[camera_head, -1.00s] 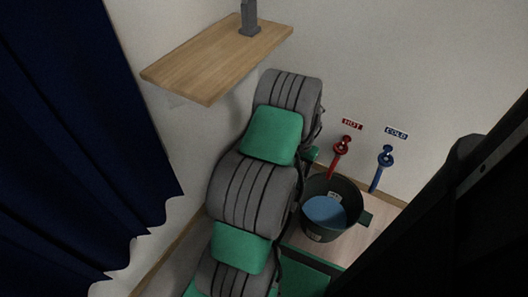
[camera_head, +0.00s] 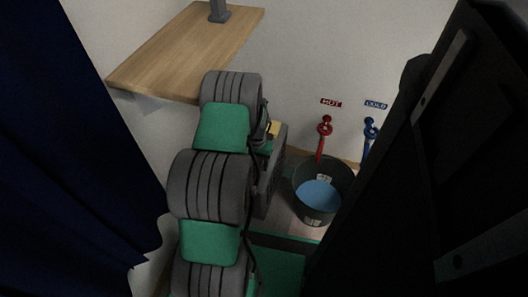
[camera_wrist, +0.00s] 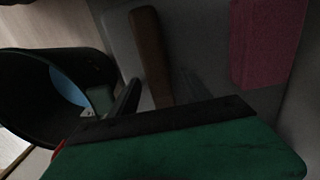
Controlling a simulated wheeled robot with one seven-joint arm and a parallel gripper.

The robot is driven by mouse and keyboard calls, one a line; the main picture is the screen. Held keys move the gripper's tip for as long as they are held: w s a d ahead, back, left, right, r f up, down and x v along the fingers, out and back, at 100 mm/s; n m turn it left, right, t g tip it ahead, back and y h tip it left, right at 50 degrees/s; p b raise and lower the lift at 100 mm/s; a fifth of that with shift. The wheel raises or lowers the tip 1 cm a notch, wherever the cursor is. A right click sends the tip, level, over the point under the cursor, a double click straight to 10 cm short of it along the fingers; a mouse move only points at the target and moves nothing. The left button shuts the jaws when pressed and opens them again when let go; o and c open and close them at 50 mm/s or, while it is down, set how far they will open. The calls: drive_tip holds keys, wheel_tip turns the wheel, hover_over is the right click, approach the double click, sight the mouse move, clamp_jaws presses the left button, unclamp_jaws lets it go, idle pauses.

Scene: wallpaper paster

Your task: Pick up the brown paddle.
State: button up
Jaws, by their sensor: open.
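The brown paddle (camera_wrist: 148,45) shows in the wrist view as a long brown bar, upright in the picture, against a grey surface. Its lower end runs behind the dark front edge of my gripper. My gripper (camera_wrist: 160,85) is open. One dark finger shows to the left of the paddle and a fainter one to its right, so the paddle appears between them in the picture. I cannot tell the depth between them or see any contact. In the head view my arm hides the gripper, and I cannot make out the paddle.
A dark bucket (camera_head: 335,172) with blue liquid stands right of my arm; it also shows in the wrist view (camera_wrist: 30,105). A pink block (camera_wrist: 265,40) lies right of the paddle. Red (camera_head: 324,128) and blue (camera_head: 370,128) taps, a wooden shelf (camera_head: 180,50) and a blue curtain (camera_head: 70,150) are around.

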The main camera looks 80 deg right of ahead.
drive_tip(key=shift+c, duration=0.6)
clamp_jaws()
